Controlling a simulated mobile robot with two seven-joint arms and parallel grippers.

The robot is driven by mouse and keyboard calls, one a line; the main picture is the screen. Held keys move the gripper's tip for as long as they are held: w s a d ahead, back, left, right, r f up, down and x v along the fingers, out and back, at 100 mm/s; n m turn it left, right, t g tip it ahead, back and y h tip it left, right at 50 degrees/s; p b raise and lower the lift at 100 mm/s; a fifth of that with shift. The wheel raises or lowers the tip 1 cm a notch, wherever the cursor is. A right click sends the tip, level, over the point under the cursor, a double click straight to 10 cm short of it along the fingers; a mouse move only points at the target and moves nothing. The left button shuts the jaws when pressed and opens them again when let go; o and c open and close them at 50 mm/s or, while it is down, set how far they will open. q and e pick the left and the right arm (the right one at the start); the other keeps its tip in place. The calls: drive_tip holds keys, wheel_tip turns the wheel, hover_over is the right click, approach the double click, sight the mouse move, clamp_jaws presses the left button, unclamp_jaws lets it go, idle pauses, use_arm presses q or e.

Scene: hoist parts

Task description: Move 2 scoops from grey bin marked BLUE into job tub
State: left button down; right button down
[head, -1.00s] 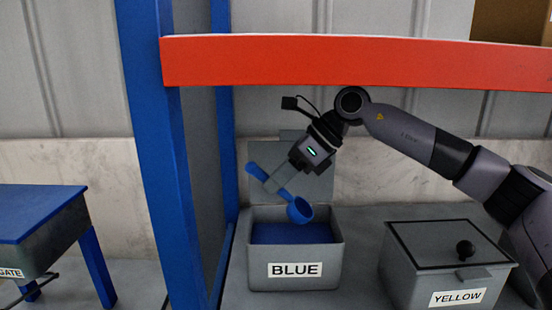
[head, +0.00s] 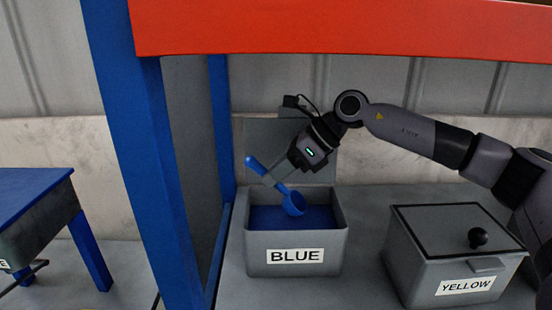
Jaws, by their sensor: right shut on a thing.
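The grey bin marked BLUE (head: 260,255) stands on a grey shelf with its lid (head: 262,150) up behind it. Blue material (head: 275,216) fills much of its inside. My right gripper (head: 277,178) is shut on a blue scoop (head: 294,203), holding it by the handle. The scoop is tilted, with its bowl at the lower right, in front of the blue material as I see it. I cannot tell whether the bowl touches the material or holds any. My left gripper is out of view. I see no job tub.
A grey bin marked YELLOW (head: 430,270) with a closed, knobbed lid stands to the right. A red beam (head: 340,32) crosses above my arm. A blue post (head: 125,130) stands left of the bin. A blue-topped table (head: 28,205) is at far left.

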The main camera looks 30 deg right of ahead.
drive_tip(key=f, duration=0.6)
drive_tip(key=shift+s+d+f+b, duration=0.25)
drive_tip(key=shift+s+d+b, duration=0.05)
drive_tip(key=shift+r, duration=0.15)
idle(0.5)
drive_tip(key=shift+r+p, duration=0.35)
drive_tip(key=shift+r, duration=5.05)
drive_tip(key=shift+d, duration=0.1)
